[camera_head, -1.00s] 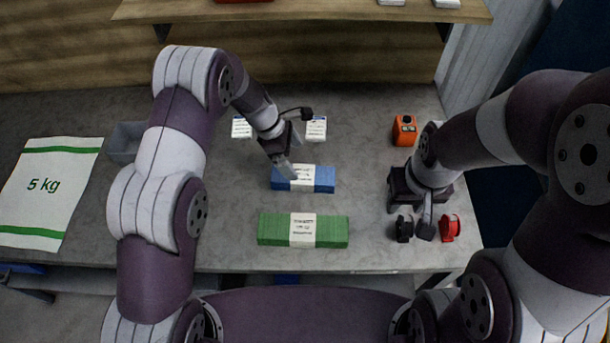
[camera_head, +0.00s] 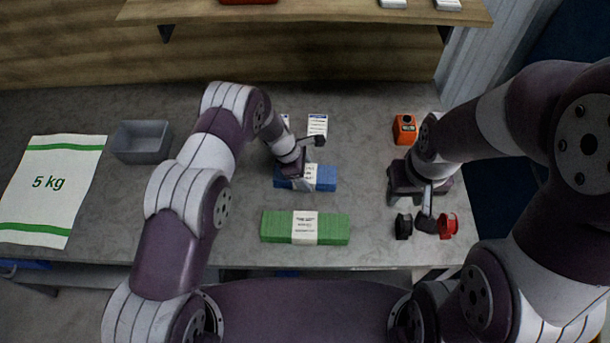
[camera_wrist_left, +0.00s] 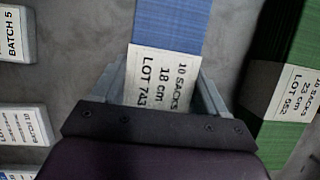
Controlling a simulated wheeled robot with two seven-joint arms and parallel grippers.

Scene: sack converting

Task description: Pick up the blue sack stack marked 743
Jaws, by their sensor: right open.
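The blue sack stack (camera_head: 325,178) lies on the table with a white paper band around its middle. In the left wrist view the stack (camera_wrist_left: 168,22) shows its label, "10 SACKS 18 cm LOT 743". My left gripper (camera_head: 298,182) is down over the stack at its band. In the wrist view the left gripper's fingers (camera_wrist_left: 163,85) stand one on each side of the banded part, close to its edges; whether they press on it cannot be seen. My right gripper (camera_head: 425,215) is open, pointing down at the table's right side.
White labelled boxes (camera_head: 317,125) stand behind. An orange device (camera_head: 405,129) and black (camera_head: 403,226) and red (camera_head: 448,225) items are at right. A grey bin (camera_head: 141,142) and "5 kg" sack (camera_head: 50,190) are at left.

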